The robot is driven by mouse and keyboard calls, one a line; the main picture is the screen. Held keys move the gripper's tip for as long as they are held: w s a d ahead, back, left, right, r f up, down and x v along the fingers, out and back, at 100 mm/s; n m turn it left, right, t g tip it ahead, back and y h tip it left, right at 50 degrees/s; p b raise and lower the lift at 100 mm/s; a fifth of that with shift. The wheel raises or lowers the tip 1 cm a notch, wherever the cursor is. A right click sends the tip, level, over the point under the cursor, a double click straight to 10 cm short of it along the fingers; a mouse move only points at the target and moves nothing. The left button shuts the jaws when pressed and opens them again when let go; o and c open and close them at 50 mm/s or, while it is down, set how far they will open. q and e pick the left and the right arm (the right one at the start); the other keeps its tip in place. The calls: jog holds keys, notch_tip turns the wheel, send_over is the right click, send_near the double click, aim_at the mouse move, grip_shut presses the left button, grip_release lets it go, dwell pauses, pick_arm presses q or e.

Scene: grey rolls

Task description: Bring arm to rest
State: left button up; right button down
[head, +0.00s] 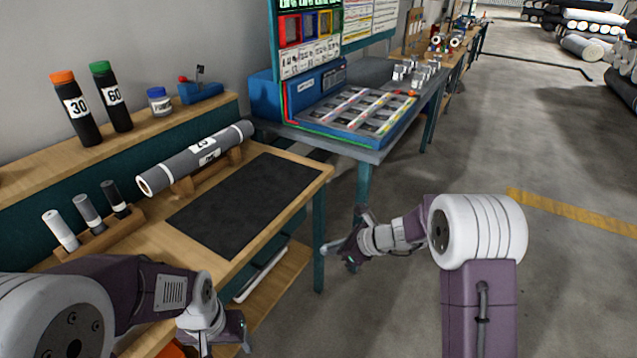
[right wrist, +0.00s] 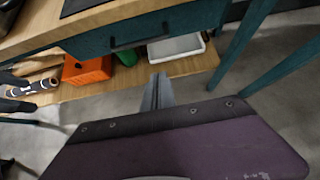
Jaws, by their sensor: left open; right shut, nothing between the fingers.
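My right arm reaches out over the floor to the right of the workbench, and its gripper (head: 345,250) hangs in the gap beside the bench's right leg, holding nothing. In the right wrist view the right gripper (right wrist: 158,80) shows its fingers together, pointing toward the bench's lower shelf. My left gripper (head: 240,335) is low at the bottom of the head view, in front of the bench's front edge. Its fingers are partly cut off by the frame edge, and nothing is seen in them.
The wooden workbench (head: 150,255) holds a black mat (head: 245,205), a large grey roll (head: 195,158) on a cradle and several small rolls. Below, an orange bin (right wrist: 88,69) and a white tray (right wrist: 176,46) sit on the shelf. Open floor (head: 570,280) lies to the right.

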jog(key=s+r+n+g+h, duration=0.1)
jog(key=s+r+n, duration=0.15)
jog(key=s, duration=0.25)
jog(key=s+r+n+g+h, duration=0.1)
jog(key=s+n, duration=0.3)
jog(key=s, duration=0.1)
jog(key=s+d+f+n+g+h, duration=0.1)
jog(key=s+d+f+n+h, duration=0.2)
jog(key=s+d+n, duration=0.4)
jog(key=s+d+f+n+g+h, duration=0.1)
jog(key=s+d+f+n+h, duration=0.2)
jog(key=s+d+n, duration=0.35)
notch_tip(320, 180, up, 17)
jog(key=a+n+p, duration=0.1)
jog(key=n+p, duration=0.3)
jog(key=p, duration=1.3)
jog(key=shift+a+n, duration=0.15)
jog(key=shift+n, duration=0.15)
jog(key=shift+r, duration=0.1)
